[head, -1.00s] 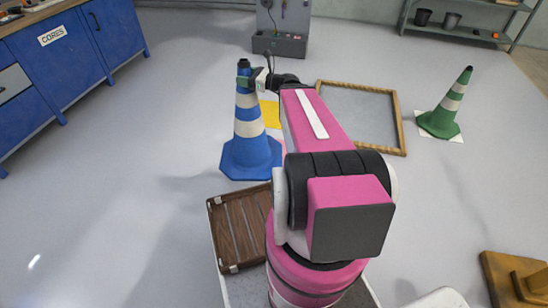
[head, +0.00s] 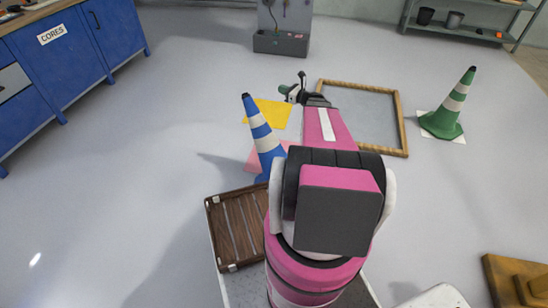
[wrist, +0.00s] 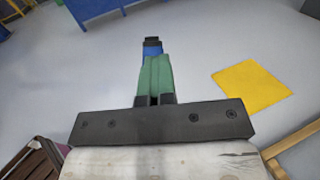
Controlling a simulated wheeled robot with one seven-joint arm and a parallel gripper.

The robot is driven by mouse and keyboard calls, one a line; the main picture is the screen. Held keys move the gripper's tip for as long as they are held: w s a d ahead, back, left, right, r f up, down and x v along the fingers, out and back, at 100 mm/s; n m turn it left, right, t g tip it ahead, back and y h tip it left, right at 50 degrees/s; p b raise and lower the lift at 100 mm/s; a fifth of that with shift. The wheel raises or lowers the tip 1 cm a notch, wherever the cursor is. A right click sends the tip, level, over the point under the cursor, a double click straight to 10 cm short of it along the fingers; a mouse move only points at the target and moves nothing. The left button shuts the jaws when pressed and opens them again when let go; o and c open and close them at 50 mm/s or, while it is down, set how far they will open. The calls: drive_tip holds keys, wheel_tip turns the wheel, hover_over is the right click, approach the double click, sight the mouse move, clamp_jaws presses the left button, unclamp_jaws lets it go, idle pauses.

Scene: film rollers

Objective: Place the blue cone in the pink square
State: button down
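The blue cone (head: 261,132), with white bands and a dark tip, leans to the left in the head view. Its lower part overlaps the pink square (head: 252,162), and part of its base is hidden behind my arm. Whether the base is flat on the square cannot be told. My gripper (head: 289,91) is above and to the right of the cone's tip, apparently apart from it. In the wrist view my green fingers (wrist: 154,75) are together, with a blue and dark piece, apparently the cone's tip, showing beyond them.
A yellow square (head: 270,111) lies behind the pink one. A wooden frame (head: 403,125) is at right, and a green cone (head: 445,114) stands beyond it. A brown crate (head: 240,232) is near my base. The floor at left is clear, up to blue cabinets (head: 75,55).

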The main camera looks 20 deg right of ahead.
drive_tip(key=shift+h, duration=0.3)
drive_tip(key=d+f, duration=0.1)
drive_tip(key=w+d+f, duration=0.1)
drive_tip(key=d, duration=0.1)
drive_tip(key=shift+w+d+f, duration=0.1)
drive_tip(key=shift+d+f, duration=0.05)
drive_tip(key=shift+f, duration=0.2)
